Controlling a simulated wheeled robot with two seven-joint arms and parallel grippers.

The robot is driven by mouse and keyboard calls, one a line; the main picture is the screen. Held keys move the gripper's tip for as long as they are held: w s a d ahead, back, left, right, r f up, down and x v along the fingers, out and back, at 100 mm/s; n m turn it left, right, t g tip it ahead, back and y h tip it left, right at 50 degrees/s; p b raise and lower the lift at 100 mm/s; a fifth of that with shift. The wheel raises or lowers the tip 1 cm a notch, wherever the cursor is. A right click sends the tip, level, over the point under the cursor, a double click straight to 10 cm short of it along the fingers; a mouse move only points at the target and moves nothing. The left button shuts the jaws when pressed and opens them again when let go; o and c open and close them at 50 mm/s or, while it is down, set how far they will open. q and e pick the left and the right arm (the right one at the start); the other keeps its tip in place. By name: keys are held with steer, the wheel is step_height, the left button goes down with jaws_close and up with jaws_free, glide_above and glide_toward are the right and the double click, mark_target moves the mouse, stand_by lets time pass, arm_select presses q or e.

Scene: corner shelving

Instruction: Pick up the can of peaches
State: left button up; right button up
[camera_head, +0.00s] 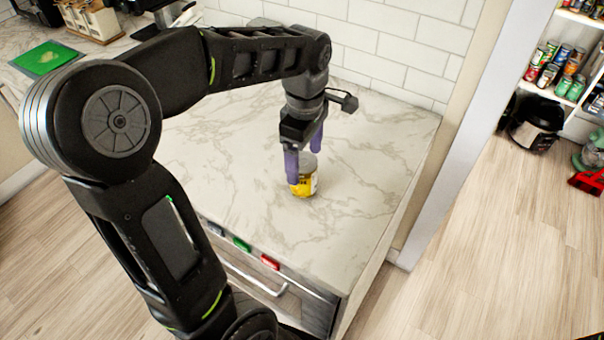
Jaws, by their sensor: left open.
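A can (303,188) with a yellow label and a grey metal top stands upright on the marble counter (340,240); its label is too small to read. My left gripper (304,166) reaches down from above with its purple fingers open around the can's upper part. One finger is in front of the can's left side, and the other is behind its top right. I cannot tell whether either finger touches it. My right gripper is not in view.
A white tiled wall (400,45) stands behind the counter. A green board (47,58) lies at the far left. Red, green and blue items (270,262) sit at the counter's front edge. Shelves with many cans (560,65) stand at the right beyond open floor.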

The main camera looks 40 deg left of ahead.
mark_target(306, 188)
arm_select(q)
steer(key=shift+f, duration=1.05)
step_height(306, 188, down, 5)
steer(key=shift+f+p, duration=0.1)
steer(key=shift+p, duration=0.6)
steer(key=shift+c, duration=0.2)
jaws_close()
